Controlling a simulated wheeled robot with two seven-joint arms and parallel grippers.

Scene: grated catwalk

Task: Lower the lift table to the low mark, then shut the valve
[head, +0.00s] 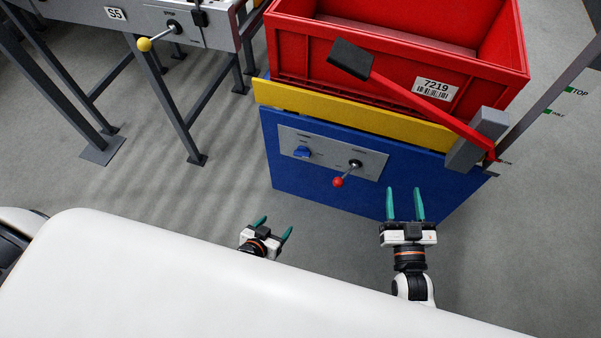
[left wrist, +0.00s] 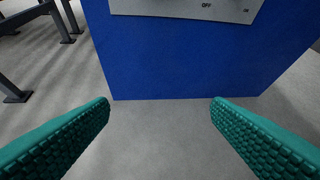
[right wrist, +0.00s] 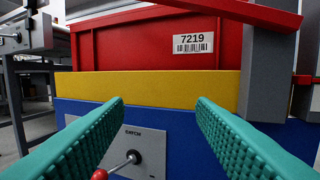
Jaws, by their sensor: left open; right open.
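The lift table has a blue body (head: 330,192) under a yellow band (head: 350,120). Its grey panel (head: 372,165) carries a blue knob (head: 303,151) and a red-balled lever (head: 338,181). A long red lever (head: 425,108) with a black grip (head: 351,59) slants up left from a grey block (head: 478,140) at the table's right side. I cannot tell for certain which control is the valve. My left gripper (head: 276,226) is open and empty, low before the table. My right gripper (head: 404,190) is open and empty, in front of the blue body's right part, apart from the levers.
A red crate (head: 400,70) labelled 7219 sits on the lift table. A grey post (head: 550,95) at right stands beside green marks, one reading TOP (head: 570,91). A conveyor frame (head: 180,25) with a yellow-balled lever (head: 144,44) stands at back left. Floor between is clear.

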